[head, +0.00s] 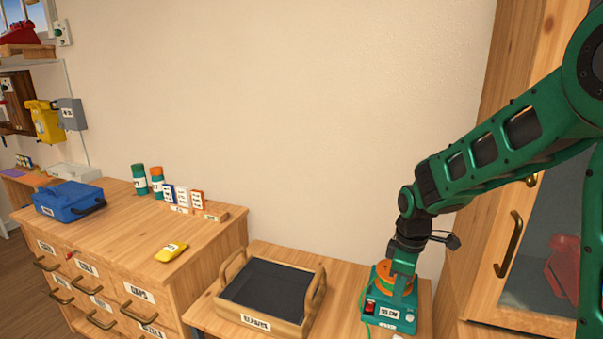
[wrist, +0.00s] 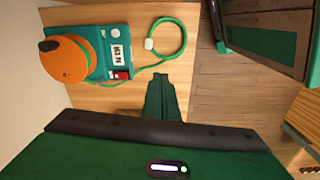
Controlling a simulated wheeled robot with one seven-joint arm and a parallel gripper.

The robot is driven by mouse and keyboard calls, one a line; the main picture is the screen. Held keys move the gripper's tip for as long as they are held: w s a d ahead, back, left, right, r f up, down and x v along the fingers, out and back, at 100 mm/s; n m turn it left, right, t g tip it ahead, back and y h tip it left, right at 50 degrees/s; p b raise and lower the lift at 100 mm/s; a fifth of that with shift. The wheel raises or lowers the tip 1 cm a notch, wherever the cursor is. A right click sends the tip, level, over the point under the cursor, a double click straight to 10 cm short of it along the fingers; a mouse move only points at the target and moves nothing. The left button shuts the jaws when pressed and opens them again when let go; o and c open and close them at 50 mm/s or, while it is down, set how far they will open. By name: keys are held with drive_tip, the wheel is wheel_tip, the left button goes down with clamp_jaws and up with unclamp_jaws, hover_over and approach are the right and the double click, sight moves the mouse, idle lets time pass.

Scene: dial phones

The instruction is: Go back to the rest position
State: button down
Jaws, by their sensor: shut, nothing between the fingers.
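My gripper (wrist: 160,85) is shut and empty; in the wrist view its green fingers point over the wooden bench top. In the head view, the gripper (head: 404,264) hangs from my bent green arm, pointing down, and overlaps a teal device with an orange round part (head: 387,309). In the wrist view the teal device (wrist: 108,42) lies up and left of the fingers, apart from them in the picture. It shows its orange part (wrist: 66,58), a red switch and a white label. A green cable loops beside it. I cannot tell the exact height of the fingers.
A wooden tray (head: 322,281) with a dark inside stands left of the device. A tall wooden cabinet (head: 491,140) with a glass door is close on the right. On the left drawer unit (head: 120,211) are a blue case (head: 68,197) and a yellow packet (head: 171,252).

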drive_tip(key=s+d+r+m+t, duration=0.4)
drive_tip(key=s+d+r+m, duration=0.2)
drive_tip(key=s+r+m, duration=0.55)
drive_tip(key=s+d+f+m+g, duration=0.1)
drive_tip(key=s+d+m, duration=0.2)
drive_tip(key=s+d, duration=0.3)
drive_tip(key=shift+s+d+f+g+h, duration=0.15)
drive_tip(key=shift+d+f+g+h, duration=0.15)
drive_tip(key=shift+d+g+h, duration=0.15)
drive_tip(key=c, duration=2.1)
unclamp_jaws()
drive_tip(key=s+d+m, duration=0.1)
drive_tip(key=s, duration=0.2)
drive_tip(key=s+d+m+g, duration=0.1)
drive_tip(key=s+d, duration=0.1)
drive_tip(key=s, duration=0.1)
drive_tip(key=s+d+m+g, duration=0.1)
drive_tip(key=s+m, duration=0.1)
drive_tip(key=s, duration=0.1)
drive_tip(key=shift+s+d+f+g+y, duration=0.25)
drive_tip(key=shift+s+f+y, duration=0.1)
drive_tip(key=shift+f, duration=0.05)
drive_tip(key=o, duration=0.5)
drive_tip(key=shift+s, duration=0.25)
drive_tip(key=shift+c, duration=0.8)
